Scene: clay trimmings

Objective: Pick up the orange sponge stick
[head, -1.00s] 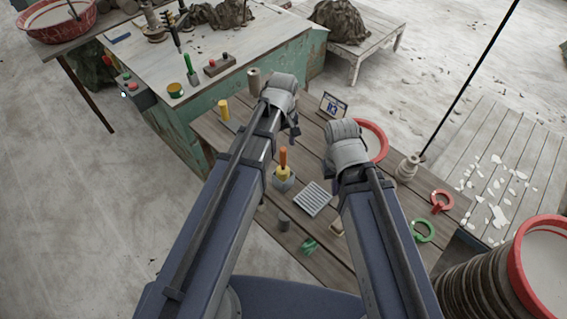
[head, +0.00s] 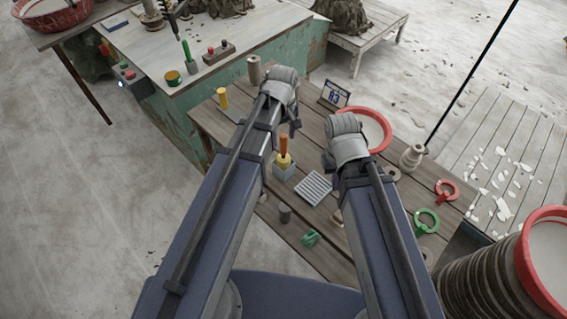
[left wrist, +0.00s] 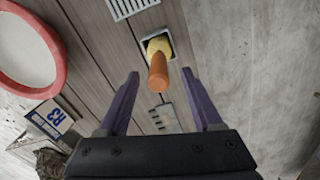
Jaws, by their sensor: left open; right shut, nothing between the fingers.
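The orange sponge stick (head: 283,146) stands upright in a grey square holder (head: 285,174) on the wooden table. It has an orange handle and a yellow sponge part low down. In the left wrist view the orange handle (left wrist: 158,74) points toward the camera, between my spread fingertips and apart from both. My left gripper (left wrist: 160,76) is open and empty; in the head view its fingers (head: 296,128) show partly, above and beside the stick. My right gripper (head: 330,162) is shut and empty, to the right of the stick, with its fingers mostly hidden.
A grey ribbed tray (head: 313,188), a dark grey cylinder (head: 285,214) and a green item (head: 311,238) lie near the stick. A sign (head: 335,94) and a red-rimmed basin (head: 376,128) stand farther back. A yellow cylinder (head: 222,98) stands to the left.

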